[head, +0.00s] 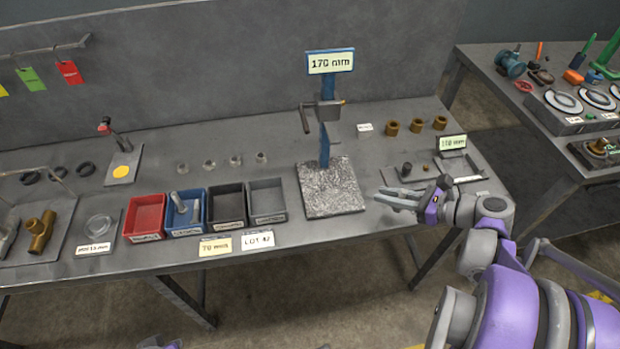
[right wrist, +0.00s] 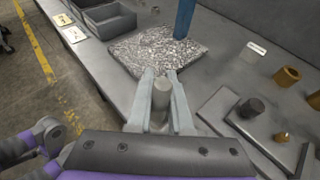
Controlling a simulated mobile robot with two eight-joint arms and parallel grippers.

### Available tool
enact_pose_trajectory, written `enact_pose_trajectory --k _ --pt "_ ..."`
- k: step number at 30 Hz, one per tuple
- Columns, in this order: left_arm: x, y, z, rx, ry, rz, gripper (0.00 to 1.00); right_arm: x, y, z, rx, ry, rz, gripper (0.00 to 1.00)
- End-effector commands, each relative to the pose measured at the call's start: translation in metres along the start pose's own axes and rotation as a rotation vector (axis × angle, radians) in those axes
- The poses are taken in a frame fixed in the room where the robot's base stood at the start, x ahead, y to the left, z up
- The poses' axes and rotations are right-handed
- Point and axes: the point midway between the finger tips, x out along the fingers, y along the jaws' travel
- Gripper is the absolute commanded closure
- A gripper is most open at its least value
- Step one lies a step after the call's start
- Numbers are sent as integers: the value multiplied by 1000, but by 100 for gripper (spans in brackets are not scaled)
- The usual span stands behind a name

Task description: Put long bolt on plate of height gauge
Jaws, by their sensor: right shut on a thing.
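The height gauge (head: 324,140) has a blue column with a crank and a "170 mm" sign, standing on a speckled grey plate (head: 335,200). The plate also shows in the right wrist view (right wrist: 135,55), with its visible top bare. My right gripper (head: 378,197) is just right of the plate in the head view. In the right wrist view my right gripper (right wrist: 162,78) is shut on a grey cylindrical piece, seemingly the long bolt (right wrist: 162,95), seen end-on. Its length is hidden, and the head view does not show it clearly. My left gripper's fingers do not show.
Red (head: 147,215), blue (head: 187,217), black and grey bins stand left of the plate; the blue one holds a grey bolt (head: 181,203). A tray (head: 462,170) with a "110 mm" sign and small parts lie right. Several brown bushings (head: 416,126) stand behind.

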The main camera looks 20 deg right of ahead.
Motion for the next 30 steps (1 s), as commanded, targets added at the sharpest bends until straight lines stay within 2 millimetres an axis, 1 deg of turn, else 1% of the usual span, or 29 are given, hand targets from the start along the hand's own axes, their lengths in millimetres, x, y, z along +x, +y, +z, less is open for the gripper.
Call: enact_pose_trajectory --k 4,7,8,18,21,25,30 --pt "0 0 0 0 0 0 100 2 0 1 0 0 0 100" --pt "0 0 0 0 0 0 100 15 1 6 -2 -1 4 100" --pt "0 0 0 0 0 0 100 21 1 9 -2 -1 5 100" --pt "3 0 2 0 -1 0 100 106 2 44 -2 -1 8 100" --pt "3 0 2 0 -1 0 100 128 2 53 -2 -1 6 100" --pt "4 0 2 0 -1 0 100 147 1 61 -1 0 3 100" --pt "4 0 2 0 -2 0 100 157 0 65 0 0 0 100"
